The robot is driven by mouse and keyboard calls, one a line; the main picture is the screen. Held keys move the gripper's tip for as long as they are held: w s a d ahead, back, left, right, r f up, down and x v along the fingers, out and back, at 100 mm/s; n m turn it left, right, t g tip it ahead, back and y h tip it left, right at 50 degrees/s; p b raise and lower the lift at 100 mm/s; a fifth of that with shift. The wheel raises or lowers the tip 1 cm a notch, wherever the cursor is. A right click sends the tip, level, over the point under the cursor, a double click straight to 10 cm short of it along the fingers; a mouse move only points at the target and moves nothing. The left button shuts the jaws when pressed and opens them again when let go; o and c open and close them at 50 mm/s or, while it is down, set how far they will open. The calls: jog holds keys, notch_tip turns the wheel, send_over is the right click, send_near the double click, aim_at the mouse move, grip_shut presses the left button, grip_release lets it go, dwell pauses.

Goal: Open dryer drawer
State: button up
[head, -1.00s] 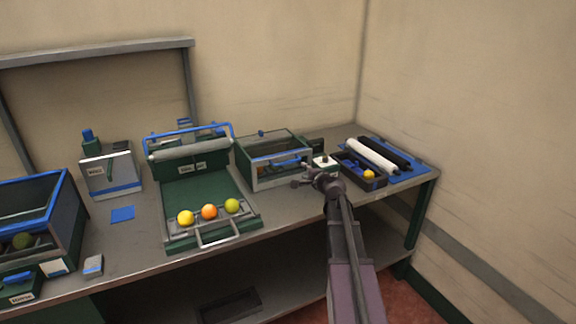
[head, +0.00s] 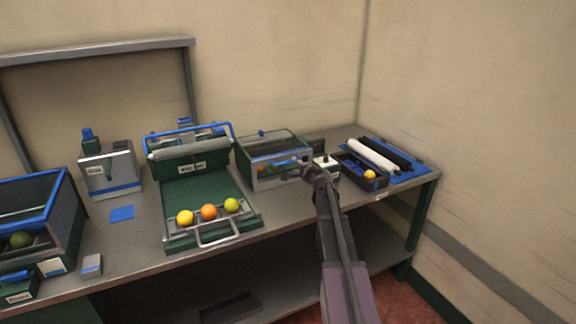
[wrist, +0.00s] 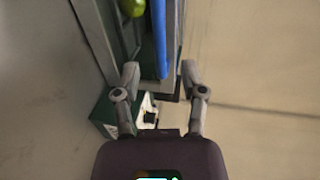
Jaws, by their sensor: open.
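A glass-sided box with a grey frame (head: 268,184), which appears to be the dryer, stands on the bench right of centre. Fruit and a blue bar show dimly behind its front. My gripper (head: 304,163) is at its front right corner in the head view, partly covering it. In the wrist view my gripper (wrist: 161,72) is open, its two fingers spread. A blue bar (wrist: 160,40) runs down between them, with a dark bracket (wrist: 172,97) near its end. I cannot tell whether anything touches. The drawer looks shut.
A small green and white box (head: 326,171) stands right beside the gripper. To the left, a green tray (head: 195,196) holds three fruits.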

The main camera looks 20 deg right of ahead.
aim_at(290, 162)
jog(key=shift+b+x, duration=0.5)
jog(key=shift+x, duration=2.6)
